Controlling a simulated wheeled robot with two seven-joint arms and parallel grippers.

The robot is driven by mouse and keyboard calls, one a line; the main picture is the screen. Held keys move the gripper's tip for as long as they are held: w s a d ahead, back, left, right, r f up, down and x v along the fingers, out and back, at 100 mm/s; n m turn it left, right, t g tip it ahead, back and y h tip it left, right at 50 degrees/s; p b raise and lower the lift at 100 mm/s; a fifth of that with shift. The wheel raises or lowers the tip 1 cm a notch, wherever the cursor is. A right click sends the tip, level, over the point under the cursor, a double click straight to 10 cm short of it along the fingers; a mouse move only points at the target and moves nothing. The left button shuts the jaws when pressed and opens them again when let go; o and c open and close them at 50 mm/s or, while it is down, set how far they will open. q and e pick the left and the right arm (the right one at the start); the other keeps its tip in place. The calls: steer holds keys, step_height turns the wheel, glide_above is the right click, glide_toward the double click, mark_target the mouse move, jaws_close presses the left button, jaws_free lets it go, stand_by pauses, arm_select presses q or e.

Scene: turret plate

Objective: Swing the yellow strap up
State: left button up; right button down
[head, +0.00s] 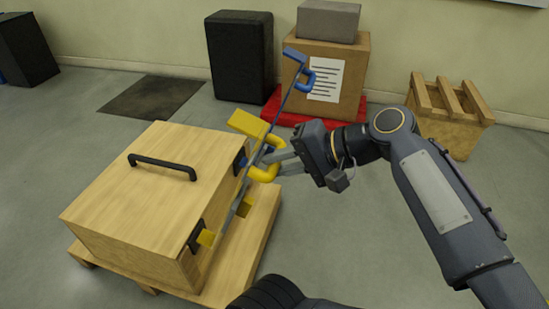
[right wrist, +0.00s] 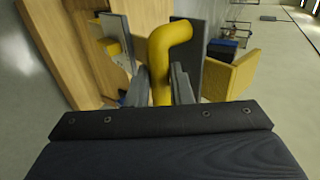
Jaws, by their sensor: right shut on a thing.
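The yellow strap is a grey bar (head: 229,215) hinged by a yellow piece (head: 206,238) on the right side of the wooden box (head: 150,200). It slants up and outward, with a yellow end block (head: 247,124) and a yellow bent handle (head: 262,173). My right gripper (head: 278,163) is shut on this handle, which also shows between its fingers in the right wrist view (right wrist: 162,85). A second strap with a blue end block (head: 293,55) and blue handle (head: 305,80) rises behind it. My left gripper is not in view.
The box has a black top handle (head: 162,162) and stands on a wooden pallet (head: 262,215). Behind are a black case (head: 240,60), a carton (head: 350,75) on a red base, and a wooden crate (head: 450,125) at right. Open floor lies around the pallet.

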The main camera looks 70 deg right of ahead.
steer(key=shift+w+a+f, duration=0.1)
steer(key=shift+a+f, duration=0.05)
steer(key=shift+f, duration=0.25)
steer(key=c, duration=1.3)
jaws_free()
steer(key=shift+w, duration=0.15)
steer(key=shift+r, duration=0.25)
steer(key=p+v, duration=0.3)
steer(key=v, duration=0.4)
steer(key=shift+s, duration=0.35)
steer(key=shift+r, duration=0.1)
